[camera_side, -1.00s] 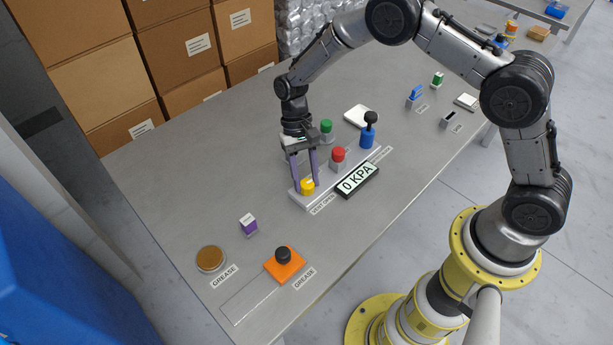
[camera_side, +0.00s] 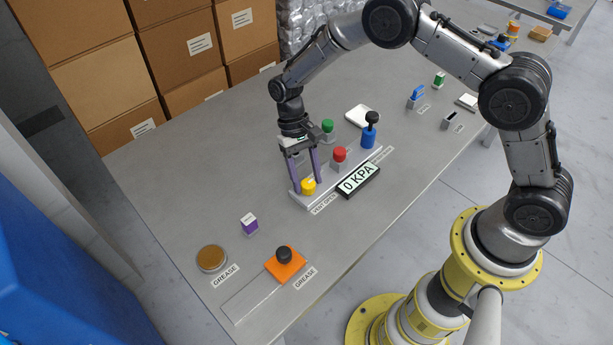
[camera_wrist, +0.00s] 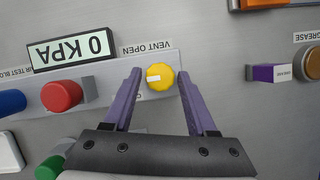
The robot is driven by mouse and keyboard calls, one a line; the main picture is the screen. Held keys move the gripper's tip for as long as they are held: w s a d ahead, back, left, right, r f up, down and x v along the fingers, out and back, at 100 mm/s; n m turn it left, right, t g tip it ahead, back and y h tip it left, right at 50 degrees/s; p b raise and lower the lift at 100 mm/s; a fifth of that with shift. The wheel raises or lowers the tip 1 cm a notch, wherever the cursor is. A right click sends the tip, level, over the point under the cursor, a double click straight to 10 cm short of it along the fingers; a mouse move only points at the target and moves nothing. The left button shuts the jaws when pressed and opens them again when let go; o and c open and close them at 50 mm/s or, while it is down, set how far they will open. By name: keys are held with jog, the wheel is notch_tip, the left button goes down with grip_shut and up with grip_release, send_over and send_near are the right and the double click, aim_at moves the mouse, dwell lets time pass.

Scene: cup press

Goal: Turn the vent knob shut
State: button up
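The yellow vent knob (camera_side: 308,187) sits at the near-left end of a grey block (camera_wrist: 113,86). It also shows in the wrist view (camera_wrist: 161,77), with a white mark on its top toward the red button side. A "VENT OPEN" label (camera_wrist: 147,48) is beside it; lettering on its other side is mostly hidden by a finger. My gripper (camera_side: 308,182) is open, with one purple finger on either side of the knob. In the wrist view the fingertips (camera_wrist: 159,73) show small gaps to the knob. Their exact height against it is unclear.
A red button (camera_side: 339,154), a gauge reading 0 KPA (camera_side: 358,181) and a blue plunger with a black knob (camera_side: 369,137) stand along the block. A green button (camera_side: 327,126) is behind. A purple box (camera_side: 249,223), brown tin (camera_side: 211,257) and orange plate (camera_side: 293,266) lie nearer left.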

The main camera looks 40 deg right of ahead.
jog(key=shift+o, duration=0.8)
jog(key=v, duration=1.3)
jog(key=shift+w+r, duration=0.15)
jog(key=shift+r, duration=0.2)
jog(key=shift+r, duration=0.1)
